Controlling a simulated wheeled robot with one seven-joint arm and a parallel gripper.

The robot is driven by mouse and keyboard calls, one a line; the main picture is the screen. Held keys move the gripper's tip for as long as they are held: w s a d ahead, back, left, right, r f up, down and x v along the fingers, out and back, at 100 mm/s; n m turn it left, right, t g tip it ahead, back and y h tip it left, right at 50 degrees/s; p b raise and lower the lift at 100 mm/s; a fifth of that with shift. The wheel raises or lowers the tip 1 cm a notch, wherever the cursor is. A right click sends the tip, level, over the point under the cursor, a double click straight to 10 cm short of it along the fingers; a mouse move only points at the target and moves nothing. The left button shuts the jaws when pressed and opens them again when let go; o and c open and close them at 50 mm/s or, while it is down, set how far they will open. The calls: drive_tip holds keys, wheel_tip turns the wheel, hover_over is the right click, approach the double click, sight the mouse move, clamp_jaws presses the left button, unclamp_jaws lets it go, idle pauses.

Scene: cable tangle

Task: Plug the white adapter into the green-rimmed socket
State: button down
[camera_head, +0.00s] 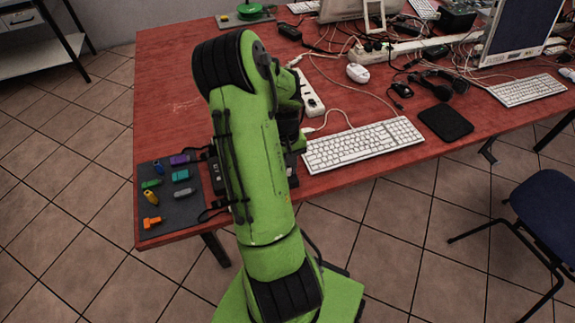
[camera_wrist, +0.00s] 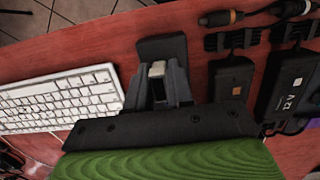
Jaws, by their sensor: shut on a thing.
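In the wrist view my gripper (camera_wrist: 157,82) points at the red table top. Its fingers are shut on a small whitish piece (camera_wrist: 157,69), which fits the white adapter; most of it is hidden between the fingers. A dark flat pad (camera_wrist: 162,45) lies just beyond the fingertips; I cannot tell the gap to it. In the head view my gripper is hidden behind my green arm. A white power strip (camera_head: 312,98) lies beside the arm, partly covered by it. I cannot make out a green rim on any socket.
A white keyboard (camera_head: 362,144) lies right of my arm. In the wrist view black adapters (camera_wrist: 233,80) stand to the right. A grey mat (camera_head: 165,200) with several coloured sticks lies at the table's left corner.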

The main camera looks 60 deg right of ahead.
drive_tip(key=c, duration=1.6)
unclamp_jaws()
clamp_jaws()
drive_tip(key=shift+f, duration=0.2)
drive_tip(key=o, duration=0.7)
unclamp_jaws()
drive_tip(key=shift+c, duration=0.2)
wheel_tip(320, 180, up, 16)
drive_tip(key=w+d+p, duration=0.1)
drive_tip(key=p, duration=0.3)
drive_tip(key=shift+w+d+f, duration=0.15)
drive_tip(key=shift+d+f, duration=0.05)
